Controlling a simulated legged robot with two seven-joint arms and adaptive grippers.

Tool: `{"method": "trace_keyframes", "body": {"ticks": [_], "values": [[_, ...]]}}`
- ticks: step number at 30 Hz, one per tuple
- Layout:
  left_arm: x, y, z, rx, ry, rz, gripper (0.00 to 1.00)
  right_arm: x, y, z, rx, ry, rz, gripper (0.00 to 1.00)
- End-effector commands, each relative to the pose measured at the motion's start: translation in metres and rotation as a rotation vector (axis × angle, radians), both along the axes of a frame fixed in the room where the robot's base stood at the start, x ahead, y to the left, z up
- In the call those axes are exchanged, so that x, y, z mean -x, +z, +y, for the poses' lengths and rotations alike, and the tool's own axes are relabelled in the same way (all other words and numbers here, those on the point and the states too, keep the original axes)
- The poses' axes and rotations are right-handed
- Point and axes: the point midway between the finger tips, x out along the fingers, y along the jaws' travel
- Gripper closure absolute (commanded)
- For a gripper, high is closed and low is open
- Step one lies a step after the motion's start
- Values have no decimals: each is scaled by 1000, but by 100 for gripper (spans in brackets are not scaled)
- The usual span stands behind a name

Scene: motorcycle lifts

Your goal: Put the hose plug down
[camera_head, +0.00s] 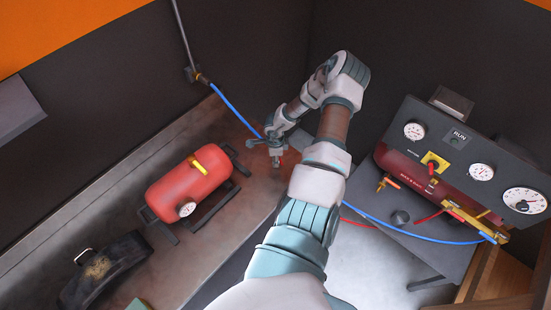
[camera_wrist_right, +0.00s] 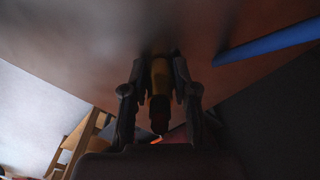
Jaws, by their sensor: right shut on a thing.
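My right gripper (camera_head: 277,160) reaches over the far end of the bench near the wall, small and partly hidden by its own wrist in the head view. In the right wrist view, its two fingers (camera_wrist_right: 160,98) are closed on the hose plug (camera_wrist_right: 160,80), a dark yellow, brass-like cylinder with a dark end. The plug is very close to the grey bench surface (camera_wrist_right: 90,35); I cannot tell whether it touches. In the head view the plug is too small to make out clearly. My left gripper is not in view.
A red air tank (camera_head: 190,188) with a gauge lies on the bench. A blue hose (camera_head: 235,112) runs from a wall fitting past my right gripper. A black case (camera_head: 105,268) sits at lower left.

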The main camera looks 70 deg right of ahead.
Motion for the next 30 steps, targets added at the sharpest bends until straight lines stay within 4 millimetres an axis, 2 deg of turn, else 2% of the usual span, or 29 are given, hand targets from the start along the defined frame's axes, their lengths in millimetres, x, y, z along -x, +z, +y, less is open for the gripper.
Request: {"method": "trace_keyframes", "body": {"ticks": [4,5,7,16,19,23,30], "values": [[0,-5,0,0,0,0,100,0,-6,0,0,0,0,100],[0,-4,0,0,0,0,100,0,-4,0,0,0,0,65],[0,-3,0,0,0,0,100,0,-4,0,0,0,0,47],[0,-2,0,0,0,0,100,0,-3,0,0,0,0,47],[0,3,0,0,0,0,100,0,4,0,1,0,0,47],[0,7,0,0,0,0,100,-1,24,-1,4,2,-2,47],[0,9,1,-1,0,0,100,-1,81,0,5,0,-4,47]]}}
